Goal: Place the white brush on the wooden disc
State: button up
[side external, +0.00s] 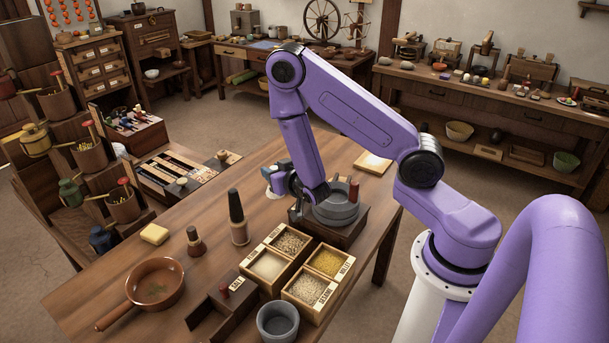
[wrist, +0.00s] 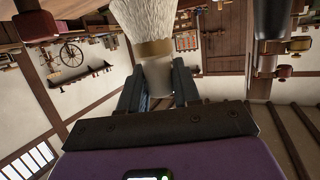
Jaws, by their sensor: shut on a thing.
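The white brush (wrist: 150,28) fills the top middle of the wrist view. It has pale bristles, a gold band and a light handle. My gripper (wrist: 158,88) is shut on that handle, with a dark finger on each side. In the side view my gripper (side external: 282,184) is small and partly hidden by my arm, above the table beside the grey stone quern. A whitish patch of the brush (side external: 271,179) shows at its left. I cannot make out a wooden disc for certain in either view.
The grey quern (side external: 338,208) stands on a dark base close to my gripper. In front are a divided grain box (side external: 297,268), a dark bottle (side external: 238,217), a brown pan (side external: 156,283) and a grey cup (side external: 278,322). The table's far left part is clear.

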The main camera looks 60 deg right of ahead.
jog(key=shift+r, duration=2.3)
jog(key=shift+w+d, duration=0.1)
jog(key=shift+d, duration=0.15)
jog(key=shift+w+d+f, duration=0.1)
jog(key=shift+w+d, duration=0.2)
jog(key=shift+d, duration=0.2)
jog(key=d+n+y, duration=0.1)
jog(key=d+y, duration=0.1)
jog(key=d, duration=1.4)
jog(key=s+d+n, duration=0.1)
jog(key=s+d, duration=0.6)
jog(key=d, duration=0.4)
notch_tip(320, 180, down, 13)
jog(key=shift+a+t+y, duration=0.25)
jog(key=shift+t+y, duration=0.15)
jog(key=shift+f, duration=0.55)
